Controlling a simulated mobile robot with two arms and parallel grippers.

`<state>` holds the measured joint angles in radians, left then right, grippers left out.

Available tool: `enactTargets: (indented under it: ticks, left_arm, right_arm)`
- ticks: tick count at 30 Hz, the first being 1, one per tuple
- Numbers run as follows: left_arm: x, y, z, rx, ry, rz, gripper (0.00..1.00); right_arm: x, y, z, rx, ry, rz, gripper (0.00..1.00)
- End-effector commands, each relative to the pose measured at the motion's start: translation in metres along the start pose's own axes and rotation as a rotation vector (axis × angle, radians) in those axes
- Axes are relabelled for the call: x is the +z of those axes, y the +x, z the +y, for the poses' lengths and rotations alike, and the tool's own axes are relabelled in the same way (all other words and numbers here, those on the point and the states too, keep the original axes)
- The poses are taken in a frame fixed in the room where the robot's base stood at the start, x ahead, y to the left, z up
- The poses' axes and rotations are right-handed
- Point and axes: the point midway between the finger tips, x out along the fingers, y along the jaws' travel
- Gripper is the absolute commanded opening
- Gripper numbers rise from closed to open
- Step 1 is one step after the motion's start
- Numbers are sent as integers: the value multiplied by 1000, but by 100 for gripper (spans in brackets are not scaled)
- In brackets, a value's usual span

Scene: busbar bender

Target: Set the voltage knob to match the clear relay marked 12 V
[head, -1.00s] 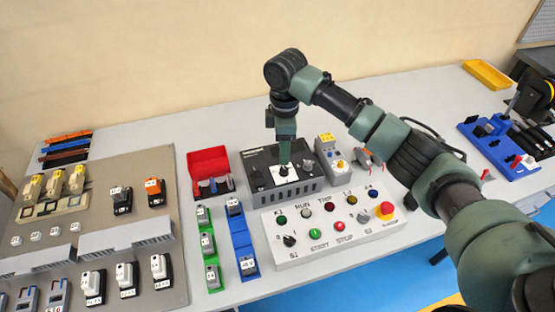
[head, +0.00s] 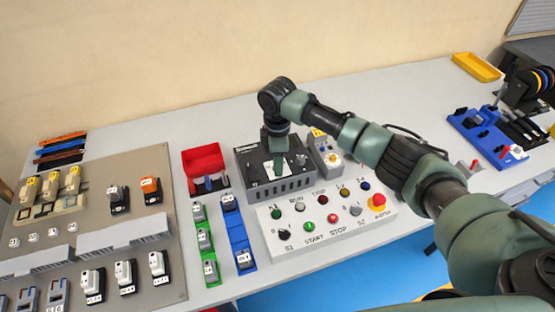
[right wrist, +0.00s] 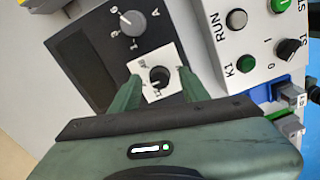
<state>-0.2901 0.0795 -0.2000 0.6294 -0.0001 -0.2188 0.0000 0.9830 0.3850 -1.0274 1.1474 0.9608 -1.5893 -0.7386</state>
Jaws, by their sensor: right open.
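The black voltage knob (right wrist: 159,76) sits on a white plate (right wrist: 172,62) on the dark-topped control box (head: 248,160). My right gripper (right wrist: 156,76) is open, with one green finger on each side of the knob; I cannot tell whether they touch it. In the head view the right gripper (head: 277,173) points down over the box and hides the knob. Relays stand on the green rail (head: 206,254), the blue rail (head: 237,234) and the grey panel (head: 115,225). Their labels are too small to tell which is marked 12 V. My left gripper is out of view.
A grey dial (right wrist: 132,22) sits beside the plate. A white button panel (head: 270,240) with a red emergency stop (head: 378,201) lies in front of the box. A red bin (head: 203,160) stands left, and a grey-and-yellow unit (head: 327,154) stands right.

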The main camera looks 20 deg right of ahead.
Motion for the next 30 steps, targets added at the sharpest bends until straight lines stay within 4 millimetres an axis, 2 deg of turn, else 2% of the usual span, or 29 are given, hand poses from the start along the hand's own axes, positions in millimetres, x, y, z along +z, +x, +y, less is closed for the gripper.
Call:
enactTargets:
  ticks: [1,5,17,23,30]
  left_arm:
    - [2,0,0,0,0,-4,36]
    - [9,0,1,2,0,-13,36]
    - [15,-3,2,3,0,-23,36]
    - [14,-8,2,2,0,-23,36]
    - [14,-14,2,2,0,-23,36]
  right_arm:
    - [0,0,0,0,0,0,37]
    - [0,0,0,0,0,0,1]
    - [0,-1,0,0,-45,0,0]
    - [0,-2,0,-1,-159,0,0]
    - [-1,-2,0,-1,-374,2,0]
